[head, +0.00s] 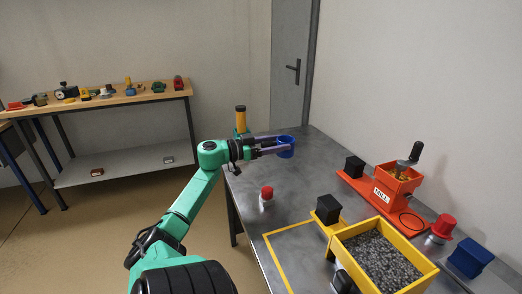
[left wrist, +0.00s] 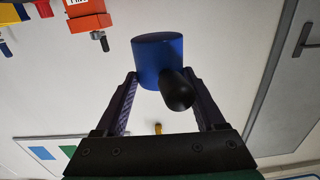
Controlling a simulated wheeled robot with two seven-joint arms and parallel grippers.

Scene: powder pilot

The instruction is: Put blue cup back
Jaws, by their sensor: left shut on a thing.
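The blue cup (head: 286,150) is held off the end of my left gripper (head: 268,146), above the far part of the grey metal table (head: 305,225). In the left wrist view the blue cup (left wrist: 158,58) sits between the fingertips of my left gripper (left wrist: 160,95), with its black knob-like handle (left wrist: 178,92) pointing toward the camera. My left gripper is shut on the cup. The cup's inside and the exact finger contact are hard to see. My right gripper is not seen.
An orange mill (head: 394,186) stands at the right. A yellow bin (head: 430,270) of grey gravel is near the front. Black blocks (head: 328,209), a red-topped item (head: 267,193) and a blue block (head: 470,258) stand around. A yellow-outlined area (head: 268,236) looks partly bare.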

